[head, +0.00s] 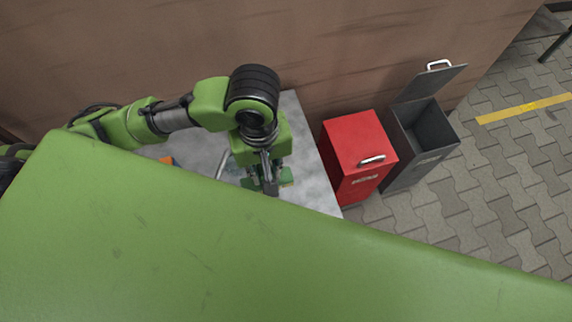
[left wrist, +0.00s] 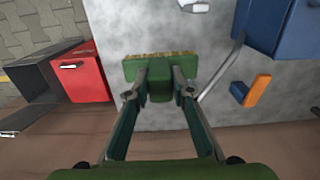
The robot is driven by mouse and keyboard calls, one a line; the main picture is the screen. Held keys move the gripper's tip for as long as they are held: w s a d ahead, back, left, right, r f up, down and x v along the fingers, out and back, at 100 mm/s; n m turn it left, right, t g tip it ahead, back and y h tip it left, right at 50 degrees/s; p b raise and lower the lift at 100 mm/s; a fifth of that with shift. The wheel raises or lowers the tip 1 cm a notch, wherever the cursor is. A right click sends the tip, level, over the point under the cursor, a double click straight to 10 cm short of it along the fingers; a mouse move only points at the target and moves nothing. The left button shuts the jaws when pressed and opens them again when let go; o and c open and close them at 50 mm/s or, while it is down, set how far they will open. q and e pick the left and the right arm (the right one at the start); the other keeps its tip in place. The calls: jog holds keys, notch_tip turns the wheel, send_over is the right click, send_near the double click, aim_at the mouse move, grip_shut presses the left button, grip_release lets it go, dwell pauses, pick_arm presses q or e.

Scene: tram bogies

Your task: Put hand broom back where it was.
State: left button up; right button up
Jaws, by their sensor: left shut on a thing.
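The hand broom, a green block with a row of tan bristles, shows in the left wrist view (left wrist: 161,70). My left gripper (left wrist: 160,88) is shut on the middle of its green body, with the bristles on the side away from the gripper. I cannot tell whether the broom touches the surface. My right gripper is in neither view.
A red bin (head: 357,150) with its lid closed and a grey bin (head: 424,142) with its lid raised stand right of the table. In the left wrist view, a blue box (left wrist: 283,25), a thin metal rod (left wrist: 220,72) and an orange-and-blue item (left wrist: 257,91) lie right of the broom.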

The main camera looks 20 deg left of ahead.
pick_arm(q)
jog(key=shift+w+f+b, duration=0.1)
jog(key=shift+f+b, duration=0.3)
jog(key=shift+f, duration=0.4)
jog(key=w+f, duration=0.4)
jog(key=w+f+b, duration=0.1)
jog(key=w+f, duration=0.3)
jog(key=w, duration=0.1)
jog(key=w+f, duration=0.4)
jog(key=shift+w+f, duration=0.15)
jog(key=shift+w, duration=0.25)
jog(key=shift+f, duration=0.25)
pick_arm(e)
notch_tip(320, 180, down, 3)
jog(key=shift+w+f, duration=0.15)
pick_arm(q)
jog(key=shift+f, duration=0.1)
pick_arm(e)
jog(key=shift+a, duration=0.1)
pick_arm(q)
jog(key=o, duration=1.1)
jog(key=shift+c, duration=0.2)
